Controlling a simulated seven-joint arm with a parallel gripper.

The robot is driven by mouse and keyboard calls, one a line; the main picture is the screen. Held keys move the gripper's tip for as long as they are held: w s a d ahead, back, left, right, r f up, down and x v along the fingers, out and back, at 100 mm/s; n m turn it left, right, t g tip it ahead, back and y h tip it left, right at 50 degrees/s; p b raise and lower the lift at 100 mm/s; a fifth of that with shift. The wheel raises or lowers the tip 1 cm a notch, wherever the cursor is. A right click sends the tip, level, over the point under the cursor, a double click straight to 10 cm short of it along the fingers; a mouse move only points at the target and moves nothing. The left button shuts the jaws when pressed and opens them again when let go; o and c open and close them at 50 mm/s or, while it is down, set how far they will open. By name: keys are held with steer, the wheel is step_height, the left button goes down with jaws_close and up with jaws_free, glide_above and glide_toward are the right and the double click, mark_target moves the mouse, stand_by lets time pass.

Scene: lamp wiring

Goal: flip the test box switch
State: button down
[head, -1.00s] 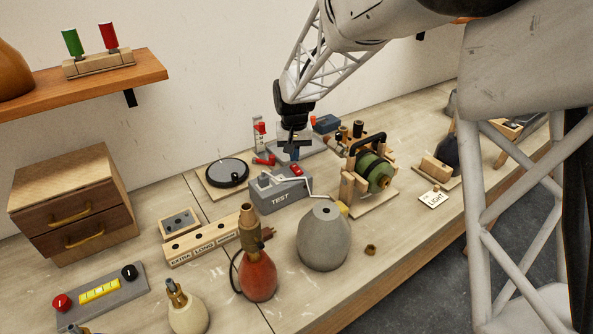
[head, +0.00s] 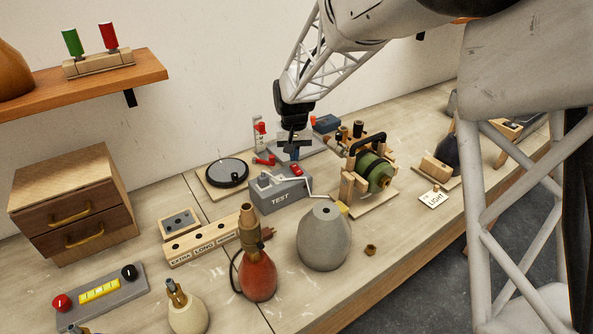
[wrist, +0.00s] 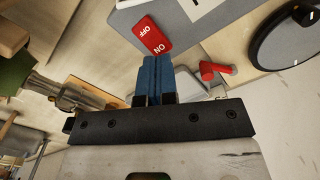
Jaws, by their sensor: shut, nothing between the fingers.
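The grey test box (head: 280,193), marked TEST, stands on the bench in the middle of the head view. Its red rocker switch (wrist: 151,36), marked OFF and ON, shows at the top of the wrist view; in the head view the switch (head: 296,171) is small, on the box's top right. My gripper (head: 295,153) is above and just behind the box in the head view. In the wrist view its blue fingertips (wrist: 154,60) are shut together, empty, close by the ON end of the switch. I cannot tell whether they touch it.
A bent crank handle reaches from the green coil winder (head: 375,175) past the box's right side. A round black dial (head: 227,173) lies left of the box. A red lamp base (head: 257,274) and a grey lamp base (head: 323,240) stand in front. Small red parts lie behind the box.

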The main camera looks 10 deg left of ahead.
mark_target(294, 165)
steer(key=shift+f, duration=1.3)
stand_by(1.4)
steer(key=shift+r, duration=3.5)
